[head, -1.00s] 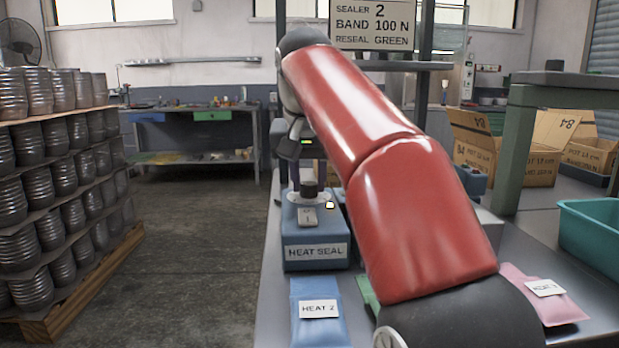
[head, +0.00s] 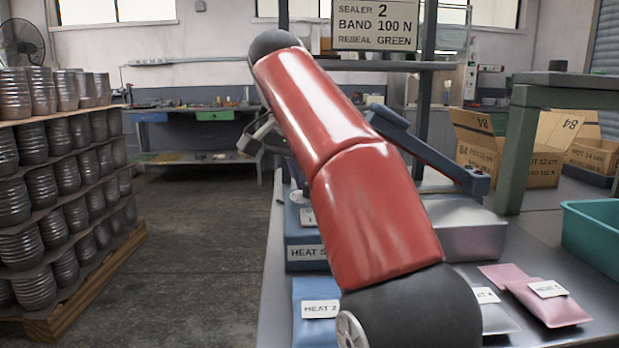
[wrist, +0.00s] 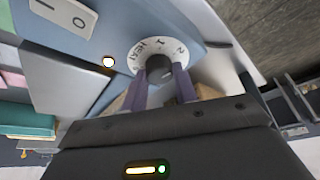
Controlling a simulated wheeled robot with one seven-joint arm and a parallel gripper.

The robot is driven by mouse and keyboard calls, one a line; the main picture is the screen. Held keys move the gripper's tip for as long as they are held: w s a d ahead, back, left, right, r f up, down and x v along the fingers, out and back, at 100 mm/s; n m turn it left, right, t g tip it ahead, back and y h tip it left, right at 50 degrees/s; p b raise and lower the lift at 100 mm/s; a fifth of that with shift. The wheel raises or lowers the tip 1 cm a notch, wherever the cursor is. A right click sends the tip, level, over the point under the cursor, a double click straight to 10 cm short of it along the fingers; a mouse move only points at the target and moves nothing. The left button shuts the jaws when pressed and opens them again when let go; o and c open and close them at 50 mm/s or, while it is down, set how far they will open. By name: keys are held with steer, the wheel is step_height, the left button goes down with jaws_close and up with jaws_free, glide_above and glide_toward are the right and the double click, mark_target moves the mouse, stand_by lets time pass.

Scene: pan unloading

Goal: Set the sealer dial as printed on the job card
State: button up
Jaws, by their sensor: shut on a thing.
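The job card (head: 377,24) in the head view reads SEALER 2, BAND 100 N, RESEAL GREEN. The blue heat sealer (head: 304,253) stands on the bench, mostly behind my red arm. In the wrist view its dial (wrist: 133,55) is a white ring printed HEAT with numbers, including 1 and 2. A dark grey knob (wrist: 160,66) sits at its centre. My gripper (wrist: 161,76) is shut on the knob, a purple finger on each side. I cannot tell which number the knob points to.
A rocker switch (wrist: 65,14) and a lit lamp (wrist: 108,62) are on the sealer. A blue HEAT 2 pack (head: 317,326), a pink pack (head: 545,302) and a teal bin (head: 590,245) are on the bench. A blue bar (head: 430,153) extends right behind my arm.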

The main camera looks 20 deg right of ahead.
stand_by(0.3)
steer(key=o, duration=1)
steer(key=shift+c, duration=0.2)
steer(key=shift+a+r, duration=0.1)
steer(key=shift+r, duration=0.15)
steer(key=s+a+b, duration=0.1)
steer(key=s+a, duration=0.7)
steer(key=a, duration=0.1)
steer(key=shift+a+r, duration=0.2)
steer(key=shift+r, duration=0.1)
